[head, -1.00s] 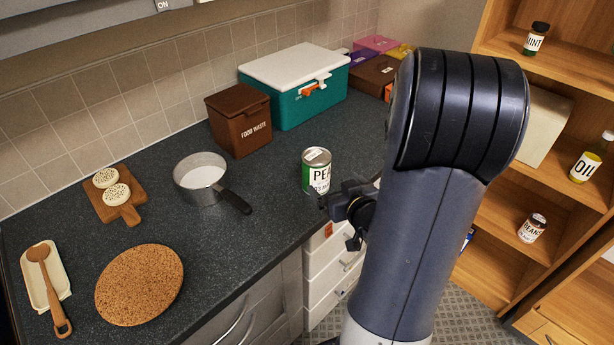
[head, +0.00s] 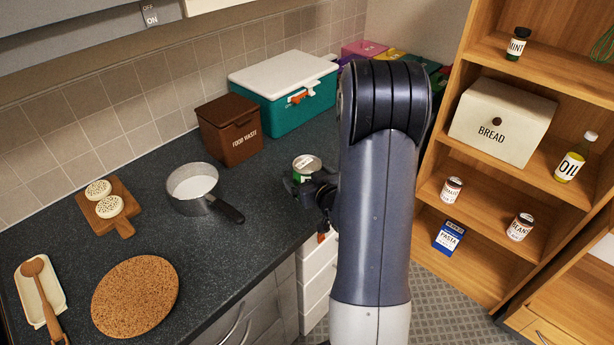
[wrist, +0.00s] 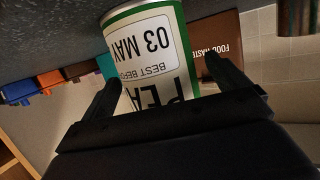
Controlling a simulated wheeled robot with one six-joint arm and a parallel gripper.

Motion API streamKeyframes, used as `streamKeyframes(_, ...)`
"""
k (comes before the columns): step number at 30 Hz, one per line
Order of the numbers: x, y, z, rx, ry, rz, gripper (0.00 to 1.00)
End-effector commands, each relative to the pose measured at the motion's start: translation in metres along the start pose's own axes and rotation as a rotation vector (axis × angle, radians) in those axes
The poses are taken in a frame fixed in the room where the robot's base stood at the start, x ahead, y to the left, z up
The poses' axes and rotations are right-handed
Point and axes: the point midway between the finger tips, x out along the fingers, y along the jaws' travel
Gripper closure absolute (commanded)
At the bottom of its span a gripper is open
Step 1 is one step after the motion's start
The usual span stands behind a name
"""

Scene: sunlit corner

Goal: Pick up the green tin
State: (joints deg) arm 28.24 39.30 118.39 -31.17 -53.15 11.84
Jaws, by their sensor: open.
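The green tin (head: 304,167) with a white label stands on the dark counter near its front edge. My gripper (head: 308,187) is right at the tin in the head view and hides its lower part. In the wrist view, which is upside down, the tin (wrist: 152,50) shows its label reading "PEA" and a best-before date. My open gripper (wrist: 163,75) has one finger toward each side of the tin. I cannot tell whether either finger touches it.
A brown food waste box (head: 231,130) and a teal cooler (head: 285,90) stand behind the tin. A cork mat (head: 135,296) lies farther left. A wooden shelf (head: 480,210) stands at right.

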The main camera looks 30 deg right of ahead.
Motion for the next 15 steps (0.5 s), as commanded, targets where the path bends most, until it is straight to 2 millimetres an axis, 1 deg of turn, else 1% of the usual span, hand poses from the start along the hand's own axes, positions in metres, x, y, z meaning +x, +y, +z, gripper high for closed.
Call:
streamKeyframes(3,0.0082,-0.0004,-0.0002,0.000,-0.001,-0.001,0.05)
streamKeyframes(11,0.0100,-0.0001,0.0008,0.000,-0.001,0.000,0.05)
streamKeyframes(15,0.0099,-0.0001,0.0007,0.000,-0.001,0.000,0.16)
